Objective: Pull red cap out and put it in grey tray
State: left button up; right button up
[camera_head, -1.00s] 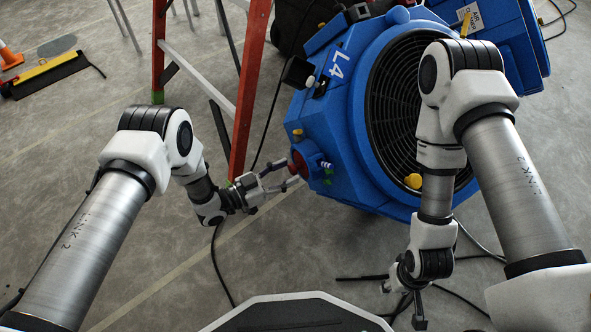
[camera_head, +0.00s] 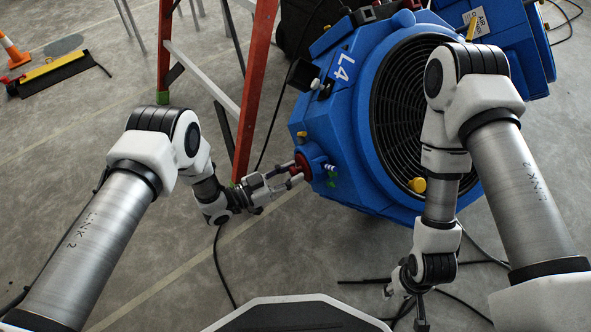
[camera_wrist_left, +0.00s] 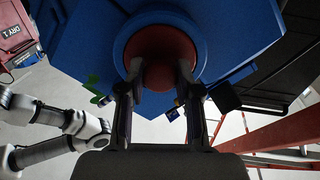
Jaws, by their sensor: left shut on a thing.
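The red cap (camera_wrist_left: 162,48) sits in a round blue socket on the side of the blue machine marked L4 (camera_head: 350,130). In the head view the cap (camera_head: 303,163) is small and partly hidden by the fingers. My left gripper (camera_head: 294,174) is shut on the cap. In the left wrist view the two fingers of my left gripper (camera_wrist_left: 156,75) lie on either side of the cap's lower part. My right gripper (camera_head: 405,300) hangs low at the right, away from the cap; its fingers are too unclear to tell. I see no grey tray.
An orange ladder (camera_head: 255,90) stands left of the machine. A second blue machine (camera_head: 490,30) is behind at right. Black cables (camera_head: 360,280) lie on the floor. A red case (camera_wrist_left: 12,30) labelled DRY 1 shows in the left wrist view.

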pick_arm(q)
jog(key=p+v, duration=0.2)
jog(key=v, duration=0.4)
dwell(0.8)
jog(key=shift+a, duration=0.1)
